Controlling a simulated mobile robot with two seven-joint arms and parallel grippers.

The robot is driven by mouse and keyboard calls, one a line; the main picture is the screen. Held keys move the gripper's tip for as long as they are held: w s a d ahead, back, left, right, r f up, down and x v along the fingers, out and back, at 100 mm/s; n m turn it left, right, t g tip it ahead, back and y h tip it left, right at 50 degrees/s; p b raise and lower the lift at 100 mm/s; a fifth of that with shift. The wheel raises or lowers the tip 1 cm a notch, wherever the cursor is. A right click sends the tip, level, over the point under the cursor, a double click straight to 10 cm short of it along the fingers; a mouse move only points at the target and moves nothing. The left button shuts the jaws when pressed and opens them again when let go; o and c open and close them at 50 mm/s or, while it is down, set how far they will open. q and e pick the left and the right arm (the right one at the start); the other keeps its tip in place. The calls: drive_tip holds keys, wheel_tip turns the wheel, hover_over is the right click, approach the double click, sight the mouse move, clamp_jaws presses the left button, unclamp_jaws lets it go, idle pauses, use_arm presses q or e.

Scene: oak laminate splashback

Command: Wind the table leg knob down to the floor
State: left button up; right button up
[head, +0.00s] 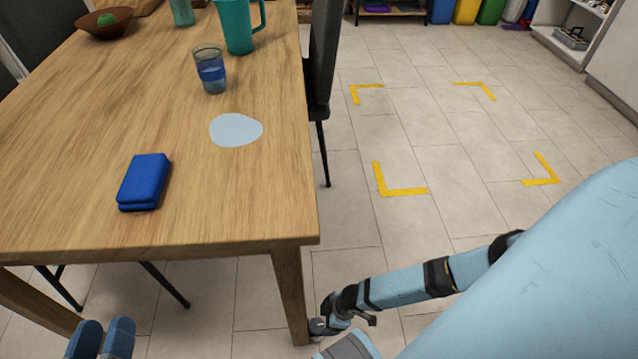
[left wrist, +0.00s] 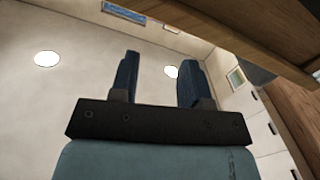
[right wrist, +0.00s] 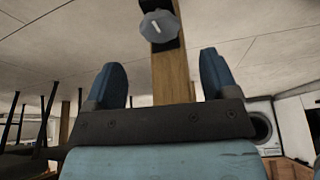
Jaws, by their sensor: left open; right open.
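The wooden table leg (head: 290,295) stands at the table's front right corner in the head view. In the right wrist view, a grey faceted knob (right wrist: 159,29) with a pale mark sits on a dark mount near the floor end of the leg (right wrist: 172,80). My right gripper (right wrist: 163,76) is open, with the knob ahead of the gap and apart from the fingers.
The tabletop (head: 70,170) holds a blue folded cloth (head: 144,181), a glass (head: 210,70), a teal jug (head: 238,25) and a bowl (head: 103,22). A dark chair (head: 322,60) stands at its right side. The floor inside the yellow corner marks (head: 398,192) is clear.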

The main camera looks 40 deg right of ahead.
drive_tip(key=b+x, duration=0.2)
drive_tip(key=x, duration=0.4)
drive_tip(key=shift+w+a+f+b, duration=0.1)
drive_tip(key=shift+f+b, duration=0.05)
drive_tip(key=shift+b, duration=0.25)
use_arm(q)
drive_tip(key=shift+w+a+f+m, duration=0.15)
drive_tip(key=shift+w+f+m, duration=0.2)
drive_tip(key=shift+f+m, duration=0.15)
drive_tip(key=shift+w+a+f+m, duration=0.15)
drive_tip(key=shift+w+f+m, duration=0.2)
drive_tip(key=shift+f, duration=0.25)
use_arm(e)
drive_tip(key=shift+w+a+f, duration=0.1)
drive_tip(key=shift+f, duration=0.25)
use_arm(q)
drive_tip(key=shift+s, duration=0.1)
